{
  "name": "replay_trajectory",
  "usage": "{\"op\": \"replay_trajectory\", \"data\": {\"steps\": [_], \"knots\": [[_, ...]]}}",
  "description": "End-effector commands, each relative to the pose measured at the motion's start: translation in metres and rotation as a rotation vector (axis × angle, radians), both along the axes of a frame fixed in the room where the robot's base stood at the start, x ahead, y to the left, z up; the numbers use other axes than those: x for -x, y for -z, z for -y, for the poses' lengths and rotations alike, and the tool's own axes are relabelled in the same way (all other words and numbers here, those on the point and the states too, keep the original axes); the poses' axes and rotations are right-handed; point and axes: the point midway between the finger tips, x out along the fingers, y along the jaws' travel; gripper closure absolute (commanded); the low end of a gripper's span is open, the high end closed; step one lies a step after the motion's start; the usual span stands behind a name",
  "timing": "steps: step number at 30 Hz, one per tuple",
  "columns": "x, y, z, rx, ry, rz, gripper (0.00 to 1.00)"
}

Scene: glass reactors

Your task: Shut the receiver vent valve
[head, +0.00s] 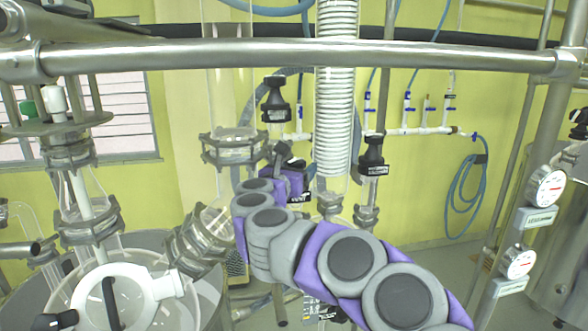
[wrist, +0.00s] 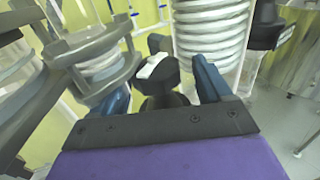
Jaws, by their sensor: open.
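A black valve knob (wrist: 160,72) with a white mark on top is in the middle of the wrist view. My gripper (wrist: 162,82) is open, with one blue finger on each side of the knob. I cannot tell whether either finger touches it. In the head view my gripper (head: 287,178) is at the end of my purple and grey arm, left of the coiled glass column, and mostly hides the valve. A small dark label (head: 299,198) shows beside it, too small to read surely.
Other black valve knobs stand at the upper left (head: 275,98) and right (head: 372,152) of my gripper. The coiled glass column (head: 336,100) is close on the right. A clamped glass joint (head: 233,147) is close on the left. A metal rail (head: 300,54) crosses above.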

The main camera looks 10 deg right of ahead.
Motion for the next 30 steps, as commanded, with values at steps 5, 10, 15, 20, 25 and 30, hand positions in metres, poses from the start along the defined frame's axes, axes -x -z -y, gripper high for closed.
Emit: {"op": "replay_trajectory", "data": {"steps": [5,10,15,20,25,30], "knots": [[-0.0003,0.0002,-0.0031,0.002,-0.001,0.0,0.22],[-0.0003,0.0003,-0.003,0.002,-0.001,0.0,0.35],[-0.0003,0.0003,-0.0033,0.002,-0.001,0.0,0.51],[-0.0009,0.0004,-0.0037,0.003,-0.002,-0.001,0.66],[-0.0016,0.0004,-0.003,0.003,0.0,-0.001,0.78],[-0.0041,0.0005,-0.0039,0.004,0.04,-0.001,0.78]]}}
